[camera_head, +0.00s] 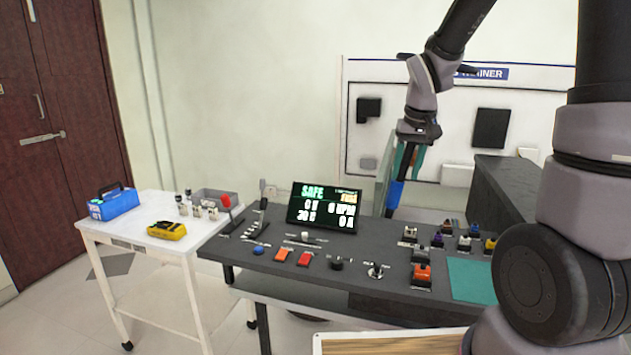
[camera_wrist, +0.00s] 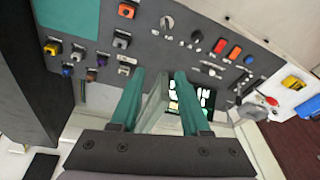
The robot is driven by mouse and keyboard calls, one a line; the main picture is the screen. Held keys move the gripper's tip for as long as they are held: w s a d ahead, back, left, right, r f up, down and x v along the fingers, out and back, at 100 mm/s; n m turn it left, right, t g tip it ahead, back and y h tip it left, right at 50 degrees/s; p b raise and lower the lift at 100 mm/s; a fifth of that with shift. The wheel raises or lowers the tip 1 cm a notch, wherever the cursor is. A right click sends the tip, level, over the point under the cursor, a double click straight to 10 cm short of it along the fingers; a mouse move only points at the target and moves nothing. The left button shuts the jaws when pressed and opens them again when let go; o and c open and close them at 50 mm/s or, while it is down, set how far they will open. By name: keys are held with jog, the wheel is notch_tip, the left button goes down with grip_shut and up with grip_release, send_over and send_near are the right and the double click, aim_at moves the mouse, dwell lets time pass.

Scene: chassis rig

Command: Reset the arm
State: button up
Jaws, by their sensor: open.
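My gripper (camera_head: 403,174) hangs from my arm behind the far edge of the dark console (camera_head: 330,262), right of the display, pointing down. Its two teal fingers are apart in the wrist view (camera_wrist: 158,74). A pale green panel (camera_wrist: 153,105) shows between them there; I see no sign that it is gripped. A blue piece (camera_head: 394,194) shows just below the fingers in the head view; I cannot tell whether it belongs to the gripper. The display (camera_head: 324,207) reads SAFE and stands upright on the console; a finger partly covers it in the wrist view (camera_wrist: 207,98).
The console bears red buttons (camera_head: 304,259), switches and a teal mat (camera_head: 472,279). A white side table (camera_head: 140,232) at left holds a blue box (camera_head: 113,204) and a yellow device (camera_head: 166,230). A dark cabinet (camera_head: 510,190) stands right of the gripper; a white wall panel (camera_head: 450,110) is behind.

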jog(key=s+d+r+m+t+y, duration=0.1)
jog(key=s+d+r+m+t, duration=0.1)
jog(key=s+r, duration=1.3)
jog(key=s+m+t, duration=0.1)
jog(key=s+t, duration=0.1)
jog(key=shift+s+r+m, duration=0.3)
jog(key=shift+s+m, duration=0.05)
jog(key=shift+m, duration=0.05)
